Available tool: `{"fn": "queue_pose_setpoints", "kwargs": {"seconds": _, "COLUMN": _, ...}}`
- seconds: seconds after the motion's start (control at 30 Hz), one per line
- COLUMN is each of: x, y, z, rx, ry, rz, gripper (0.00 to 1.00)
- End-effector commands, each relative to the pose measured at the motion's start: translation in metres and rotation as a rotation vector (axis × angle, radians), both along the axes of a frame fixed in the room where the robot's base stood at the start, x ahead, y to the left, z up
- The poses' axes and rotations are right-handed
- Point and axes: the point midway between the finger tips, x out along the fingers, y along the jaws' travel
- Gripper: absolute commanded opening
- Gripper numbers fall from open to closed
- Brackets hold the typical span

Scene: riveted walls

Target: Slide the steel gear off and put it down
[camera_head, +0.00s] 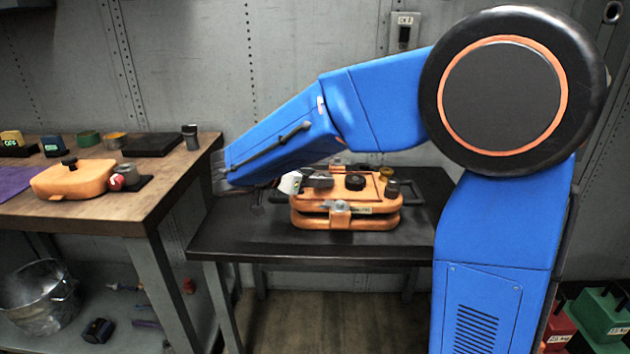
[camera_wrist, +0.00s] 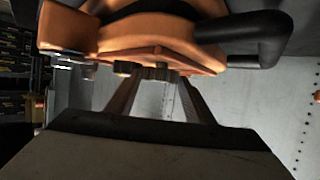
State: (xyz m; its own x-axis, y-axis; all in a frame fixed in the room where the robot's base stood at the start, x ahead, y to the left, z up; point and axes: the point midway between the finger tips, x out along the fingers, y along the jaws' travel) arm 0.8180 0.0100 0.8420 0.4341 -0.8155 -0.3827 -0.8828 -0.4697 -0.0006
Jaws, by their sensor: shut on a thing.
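My gripper (camera_wrist: 157,84) shows in the wrist view, its two fingers reaching up to a small grey toothed piece, which looks like the steel gear (camera_wrist: 155,73). The fingers are shut on it. The gear lies close against the edge of an orange housing (camera_wrist: 165,52); I cannot tell whether it is still seated on a shaft. In the head view the orange housing (camera_head: 310,217) stands on a dark table, with my arm's end to its left. The gripper and the gear in it are not clear there.
A black handle (camera_wrist: 268,38) sticks out from the housing. The dark table (camera_head: 270,242) has bare room in front of the housing. A wooden bench (camera_head: 140,208) at left carries an orange case (camera_head: 75,182), a dark plate (camera_head: 152,145) and several small parts.

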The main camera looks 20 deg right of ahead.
Motion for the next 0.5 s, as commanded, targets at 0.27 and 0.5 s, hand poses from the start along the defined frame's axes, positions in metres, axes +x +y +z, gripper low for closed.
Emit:
{"fn": "queue_pose_setpoints", "kwargs": {"seconds": 0.27, "x": 0.000, "y": 0.000, "z": 0.012, "rx": 0.001, "ry": -0.001, "rz": 0.001, "gripper": 0.00}}
{"fn": "queue_pose_setpoints", "kwargs": {"seconds": 0.5, "x": 0.000, "y": 0.000, "z": 0.021, "rx": 0.000, "ry": 0.000, "rz": 0.000, "gripper": 0.00}}
